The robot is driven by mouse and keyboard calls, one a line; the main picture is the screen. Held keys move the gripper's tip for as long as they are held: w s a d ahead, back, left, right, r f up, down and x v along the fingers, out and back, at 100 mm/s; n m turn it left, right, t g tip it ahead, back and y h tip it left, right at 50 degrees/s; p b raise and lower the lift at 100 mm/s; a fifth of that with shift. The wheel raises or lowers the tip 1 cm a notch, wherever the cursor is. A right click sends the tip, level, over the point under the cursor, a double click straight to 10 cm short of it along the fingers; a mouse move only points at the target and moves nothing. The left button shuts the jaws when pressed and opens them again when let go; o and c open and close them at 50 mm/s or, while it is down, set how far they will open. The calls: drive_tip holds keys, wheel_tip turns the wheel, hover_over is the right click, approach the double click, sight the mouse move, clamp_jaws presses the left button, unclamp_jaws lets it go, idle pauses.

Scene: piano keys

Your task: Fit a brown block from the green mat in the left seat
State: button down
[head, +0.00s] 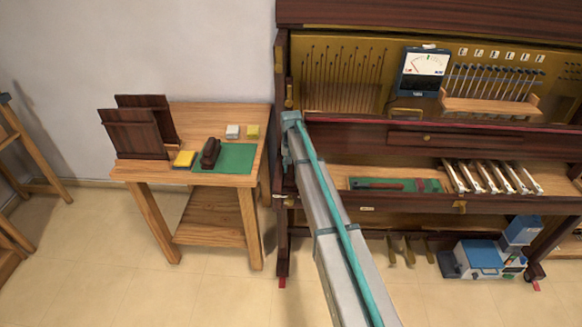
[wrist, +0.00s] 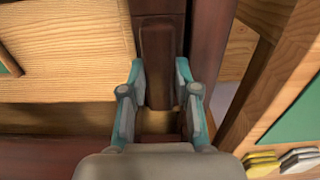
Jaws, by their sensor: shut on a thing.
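My gripper (wrist: 160,100) shows in the wrist view, its two grey and teal fingers on either side of a dark brown block (wrist: 157,50). It is shut on this block at the dark wooden left end of the piano. A brass-coloured patch (wrist: 155,122) lies between the fingers, perhaps part of the left seat; I cannot tell whether the block is down in the seat. Another dark brown block (head: 210,152) lies on the green mat (head: 240,160) on the side table.
The side table (head: 195,112) also bears dark panels (head: 135,133), a yellow pad (head: 184,158) and small white and yellow blocks. Piano keys (head: 490,177) and a green tool mat (head: 430,185) are right of my arm. A blue-topped box (head: 480,255) stands on the floor.

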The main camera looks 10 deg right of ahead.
drive_tip(key=c, duration=0.8)
unclamp_jaws()
drive_tip(key=shift+o, duration=0.2)
drive_tip(key=shift+r, duration=0.1)
wheel_tip(320, 180, up, 12)
